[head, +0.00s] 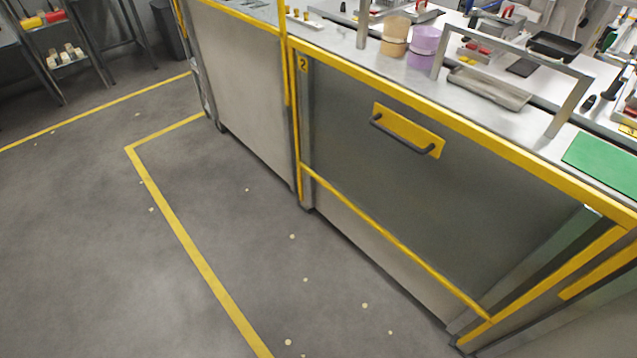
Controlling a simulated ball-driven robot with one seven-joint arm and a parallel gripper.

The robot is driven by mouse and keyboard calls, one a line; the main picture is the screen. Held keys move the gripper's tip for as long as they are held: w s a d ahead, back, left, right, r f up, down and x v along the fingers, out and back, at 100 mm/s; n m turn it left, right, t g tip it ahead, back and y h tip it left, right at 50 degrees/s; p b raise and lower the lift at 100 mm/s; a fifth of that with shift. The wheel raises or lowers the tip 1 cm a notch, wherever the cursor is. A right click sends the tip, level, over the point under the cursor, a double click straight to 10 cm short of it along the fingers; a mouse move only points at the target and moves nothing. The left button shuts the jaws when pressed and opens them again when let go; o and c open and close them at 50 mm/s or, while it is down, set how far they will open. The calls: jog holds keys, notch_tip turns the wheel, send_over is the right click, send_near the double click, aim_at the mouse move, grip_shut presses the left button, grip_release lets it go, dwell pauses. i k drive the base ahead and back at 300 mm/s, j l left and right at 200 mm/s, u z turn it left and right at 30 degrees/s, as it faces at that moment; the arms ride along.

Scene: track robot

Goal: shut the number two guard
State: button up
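The number two guard (400,185) is a dark grey panel in a yellow-edged frame on the front of the bench, right of centre in the head view. A yellow plate with a dark bar handle (402,137) is fixed near its top. A small yellow label with a 2 (303,64) is at the upper left corner of the frame. The panel fills most of the frame, with a paler strip (535,260) along the right side. I cannot tell from this view whether the guard is fully shut. My gripper is not in view.
The metal bench top (340,38) carries pinkish and tan tubs (395,36), a grey metal frame (515,58) and a green mat (605,162). A plain panel (240,95) adjoins on the left. Yellow-lined floor (90,260) in front is open, with small pale specks.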

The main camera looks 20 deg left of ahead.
aim_at(420, 141)
jog(key=u, duration=0.3)
jog(key=i+l+u, duration=0.1)
jog(key=i+u, duration=0.2)
jog(key=i+l+u, duration=0.15)
jog(key=i+u, duration=0.15)
jog(key=i, duration=0.15)
jog(key=i+l+u, duration=0.3)
